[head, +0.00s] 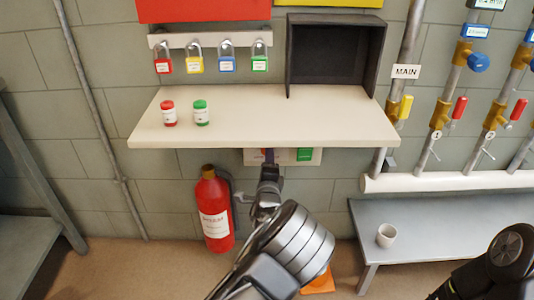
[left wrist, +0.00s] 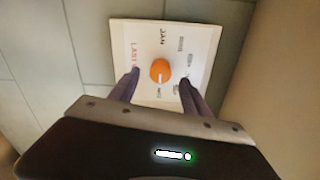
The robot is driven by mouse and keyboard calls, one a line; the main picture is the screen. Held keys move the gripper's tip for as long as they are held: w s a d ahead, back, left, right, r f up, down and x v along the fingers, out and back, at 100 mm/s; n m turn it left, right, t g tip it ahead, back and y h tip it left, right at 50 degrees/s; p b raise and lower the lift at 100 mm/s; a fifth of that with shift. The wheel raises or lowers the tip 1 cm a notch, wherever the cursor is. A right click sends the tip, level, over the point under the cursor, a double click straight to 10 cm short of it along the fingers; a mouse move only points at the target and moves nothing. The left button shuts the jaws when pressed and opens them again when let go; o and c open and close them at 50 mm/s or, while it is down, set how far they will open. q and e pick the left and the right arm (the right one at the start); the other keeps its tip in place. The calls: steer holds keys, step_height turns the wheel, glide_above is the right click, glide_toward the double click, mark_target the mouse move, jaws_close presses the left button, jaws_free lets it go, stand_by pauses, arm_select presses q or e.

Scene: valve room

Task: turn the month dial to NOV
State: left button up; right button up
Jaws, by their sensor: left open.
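The month dial plate (left wrist: 124,30) is white and shows rotated in the left wrist view, with an orange knob (left wrist: 160,68) in its middle. A pale mark on the knob points down in the picture. "JAN" is readable above the knob, and "LAST" runs along the left side; the other labels are too small to read surely. My left gripper (left wrist: 160,77) is open, with one finger on either side of the knob in the picture. I cannot tell whether they touch it. In the head view my left gripper (head: 269,164) reaches under the shelf, where the knob is hidden.
The shelf (head: 330,125) overhangs the plate and carries a red jar (head: 169,113), a green jar (head: 201,112) and a dark open box (head: 335,55). A red extinguisher (head: 214,210) stands left of my arm. A bench (head: 435,225) with a white cup (head: 386,236) is right.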

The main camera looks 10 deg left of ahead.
arm_select(q)
steer(key=v, duration=0.4)
steer(key=shift+p, duration=0.3)
